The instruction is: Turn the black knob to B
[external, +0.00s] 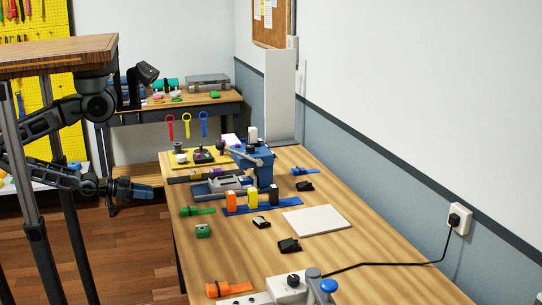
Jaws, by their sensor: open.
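A small black knob (293,279) sits on top of a white box (284,291) at the near end of the wooden bench. No letter B or other marking on the box can be read at this size. Another dark round part (203,154) stands on the yellow board at the far end of the bench; whether it is a knob is hard to tell. My gripper (150,192) is in the air left of the bench, pointing right, well apart from both. It is open and nothing shows between its fingers.
On the wooden bench (255,235) stand a blue vise (262,172), orange, yellow and black blocks on a blue strip (240,209), a white plate (317,220) and an orange clamp-like piece (230,288). A black cable runs to the wall socket (459,220). Bare wood lies around the near middle.

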